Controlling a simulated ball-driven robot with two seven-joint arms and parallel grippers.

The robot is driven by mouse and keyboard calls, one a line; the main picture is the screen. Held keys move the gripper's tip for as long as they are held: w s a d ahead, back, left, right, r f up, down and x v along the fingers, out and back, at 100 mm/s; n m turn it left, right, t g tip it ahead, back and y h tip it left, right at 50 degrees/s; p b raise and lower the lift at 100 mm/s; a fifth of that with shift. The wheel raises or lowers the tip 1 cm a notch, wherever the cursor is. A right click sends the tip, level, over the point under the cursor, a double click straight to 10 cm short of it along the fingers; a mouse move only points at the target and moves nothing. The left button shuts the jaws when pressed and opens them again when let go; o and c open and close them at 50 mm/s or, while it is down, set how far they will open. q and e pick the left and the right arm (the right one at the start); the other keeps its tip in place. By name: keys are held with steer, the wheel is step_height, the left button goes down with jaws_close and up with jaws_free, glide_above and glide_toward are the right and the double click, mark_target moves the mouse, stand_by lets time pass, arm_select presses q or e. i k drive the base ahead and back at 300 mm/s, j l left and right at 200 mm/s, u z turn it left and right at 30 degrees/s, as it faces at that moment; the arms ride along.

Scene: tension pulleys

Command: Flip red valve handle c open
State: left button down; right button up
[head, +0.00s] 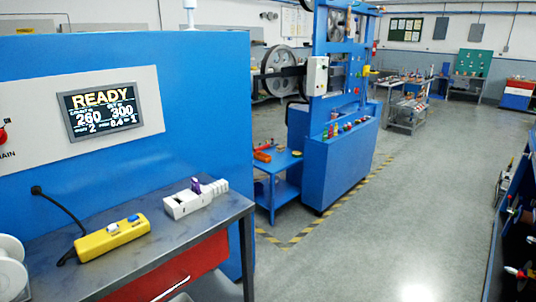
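I cannot pick out the red valve handle c for certain in the head view. Small red parts show at the right edge on a dark blue rack (500,225), but they are too small and cut off to tell whether any is a valve handle. A red knob (3,134) shows at the left edge on a pale panel, partly cut off by the frame. Neither of my grippers is in view.
A grey workbench (150,205) at front left holds a yellow pendant box (112,237) and a white block (195,199). Behind stands a blue pulley machine (340,155) with a low blue table (277,166). Grey floor (400,210) lies open at centre right.

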mark_target(260, 149)
steer(key=i+l, duration=0.25)
steer(key=i, duration=0.25)
steer(key=i+l, duration=0.25)
steer(key=i, duration=0.25)
steer(key=i+l, duration=0.25)
steer(key=i, duration=0.25)
steer(key=i+l+z, duration=0.1)
steer(key=i+l, duration=0.15)
steer(key=i, duration=0.2)
steer(key=i+l, duration=0.2)
steer(key=i, duration=0.3)
steer(key=i+l, duration=0.2)
steer(key=i, duration=0.3)
